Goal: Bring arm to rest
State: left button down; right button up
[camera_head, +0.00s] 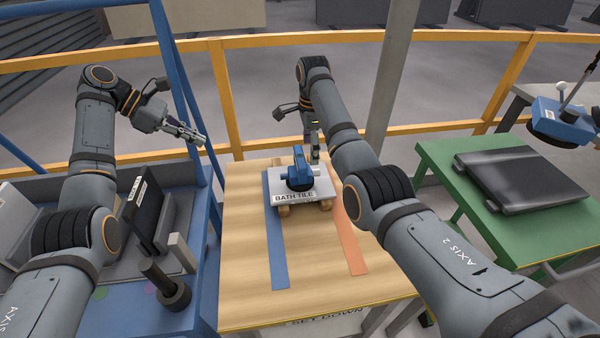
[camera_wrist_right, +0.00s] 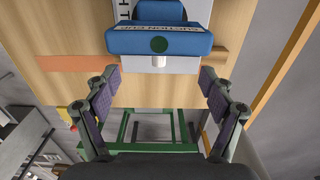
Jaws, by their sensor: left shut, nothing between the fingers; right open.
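My left gripper (camera_head: 190,133) is shut and empty, held in the air above the blue cart at the left. My right gripper (camera_head: 313,148) is over the wooden table, just behind the blue suction cup tool (camera_head: 299,170). In the right wrist view the right gripper (camera_wrist_right: 160,84) is open, its fingers spread either side of the view. The suction cup tool (camera_wrist_right: 160,44) shows ahead of the fingertips, not between them. It sits on a light tile labelled "BATH TILE" (camera_head: 287,197), which rests on small wooden supports on the table.
The wooden table (camera_head: 243,285) has a blue strip (camera_head: 277,240) and an orange strip (camera_head: 351,240). The blue cart (camera_head: 205,255) holds dark slabs. A green table (camera_head: 450,185) at the right carries a dark slab (camera_head: 525,178). A yellow rail (camera_head: 270,42) and a grey post (camera_head: 392,70) stand behind.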

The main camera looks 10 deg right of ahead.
notch_tip(320, 180, up, 2)
jog(key=shift+r, duration=0.2)
dwell(0.3)
